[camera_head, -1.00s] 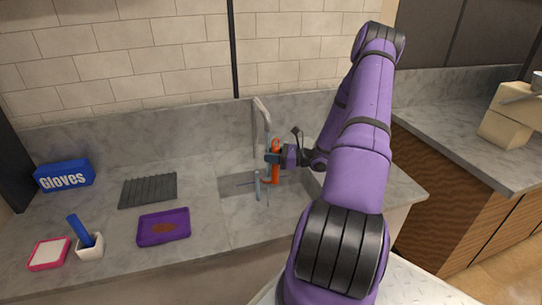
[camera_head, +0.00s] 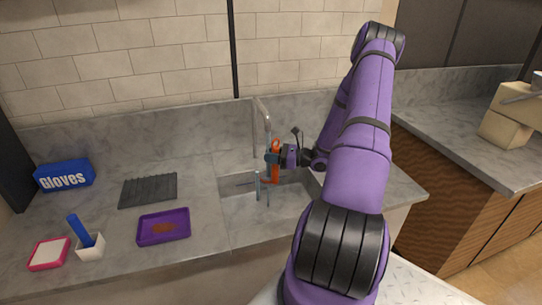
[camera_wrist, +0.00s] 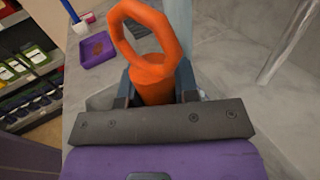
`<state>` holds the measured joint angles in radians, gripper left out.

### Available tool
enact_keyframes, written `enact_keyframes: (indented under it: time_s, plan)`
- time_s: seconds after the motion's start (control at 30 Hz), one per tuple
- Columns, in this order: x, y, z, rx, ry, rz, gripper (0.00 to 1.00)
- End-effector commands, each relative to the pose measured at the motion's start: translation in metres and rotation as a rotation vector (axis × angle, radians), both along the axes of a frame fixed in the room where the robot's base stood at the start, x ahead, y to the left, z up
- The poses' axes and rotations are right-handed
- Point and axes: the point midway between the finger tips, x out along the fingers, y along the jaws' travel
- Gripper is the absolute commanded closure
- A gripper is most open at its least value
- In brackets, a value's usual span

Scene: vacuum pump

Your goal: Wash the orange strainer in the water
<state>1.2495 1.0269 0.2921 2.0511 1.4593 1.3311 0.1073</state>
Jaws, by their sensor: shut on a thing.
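The orange strainer (camera_head: 275,164) is held upright above the sink, close to the faucet (camera_head: 263,124). My gripper (camera_head: 273,158) is shut on it. In the wrist view the strainer (camera_wrist: 153,52) stands between the two fingers, with a ring-shaped end on top and a solid body below. A pale blue water stream (camera_wrist: 178,28) runs just behind it. In the head view the stream (camera_head: 258,186) falls into the sink (camera_head: 236,207). I cannot tell whether the water touches the strainer. Its lower end is hidden in the wrist view.
On the counter left of the sink lie a purple tray (camera_head: 148,238) with a brown patch, a dark ribbed mat (camera_head: 148,190), a blue gloves box (camera_head: 64,175), a white holder (camera_head: 90,250) with a blue handle, and a pink-rimmed dish (camera_head: 49,254).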

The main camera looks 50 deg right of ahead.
Motion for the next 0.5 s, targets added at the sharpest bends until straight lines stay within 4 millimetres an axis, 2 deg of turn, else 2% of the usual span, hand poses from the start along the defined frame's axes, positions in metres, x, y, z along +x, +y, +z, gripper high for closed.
enact_keyframes:
  time_s: [0.23, 0.5]
  plan:
    - [-0.001, 0.001, 0.000, 0.000, 0.000, 0.000, 1.00]
    - [-0.017, 0.007, 0.000, -0.001, 0.001, 0.000, 1.00]
